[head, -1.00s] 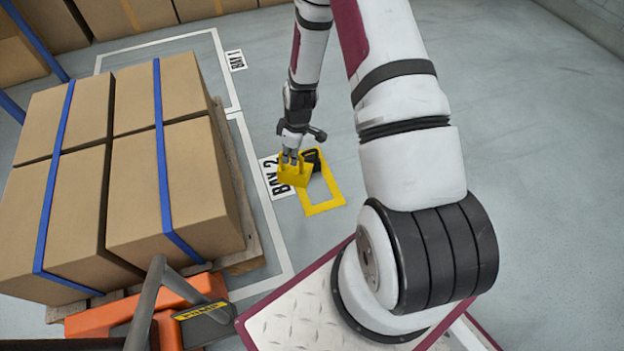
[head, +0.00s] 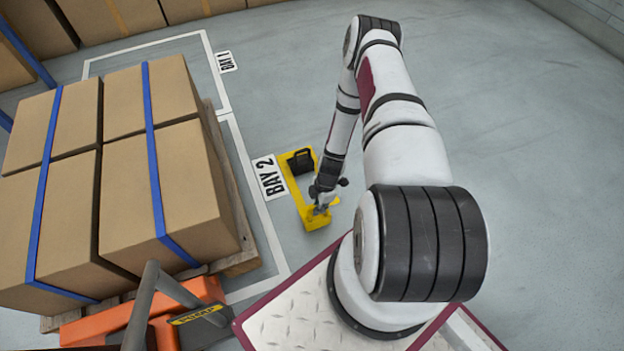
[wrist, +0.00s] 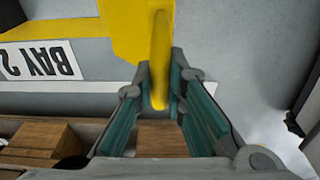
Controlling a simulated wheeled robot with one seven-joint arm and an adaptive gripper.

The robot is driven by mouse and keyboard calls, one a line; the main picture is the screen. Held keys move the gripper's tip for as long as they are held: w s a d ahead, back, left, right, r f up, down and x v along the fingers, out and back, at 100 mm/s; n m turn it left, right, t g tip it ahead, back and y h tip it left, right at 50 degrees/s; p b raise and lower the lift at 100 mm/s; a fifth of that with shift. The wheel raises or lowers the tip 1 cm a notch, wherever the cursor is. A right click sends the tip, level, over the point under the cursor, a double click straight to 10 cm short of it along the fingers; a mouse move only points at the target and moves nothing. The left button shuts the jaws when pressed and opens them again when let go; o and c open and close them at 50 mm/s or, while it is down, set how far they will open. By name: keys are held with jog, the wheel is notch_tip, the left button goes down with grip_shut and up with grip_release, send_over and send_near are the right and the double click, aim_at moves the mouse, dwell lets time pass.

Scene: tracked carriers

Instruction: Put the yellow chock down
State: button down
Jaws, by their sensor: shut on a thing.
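The yellow chock (head: 314,218) is at the near end of a yellow outline (head: 286,170) painted on the floor. My gripper (head: 322,203) is over it, partly hiding it. In the wrist view the teal-padded fingers of my gripper (wrist: 160,95) are shut on the chock's upright yellow handle (wrist: 160,60). The chock's wider body (wrist: 122,38) shows beyond. I cannot tell if its underside touches the floor. A black chock (head: 301,162) stands in the far end of the outline.
The BAY 2 label (head: 269,177) lies left of the outline. A pallet (head: 242,262) of strapped cartons (head: 165,195) stands further left, with an orange pallet truck (head: 190,290) in front. The floor to the right is open.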

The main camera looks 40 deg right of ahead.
jog(key=w+d+f+b, duration=0.4)
jog(key=w+d+b, duration=0.3)
jog(key=w, duration=0.4)
jog(key=shift+w+d+f, duration=0.4)
jog(key=shift+d, duration=0.3)
jog(key=c, duration=1.6)
grip_release()
jog(key=shift+c, duration=0.2)
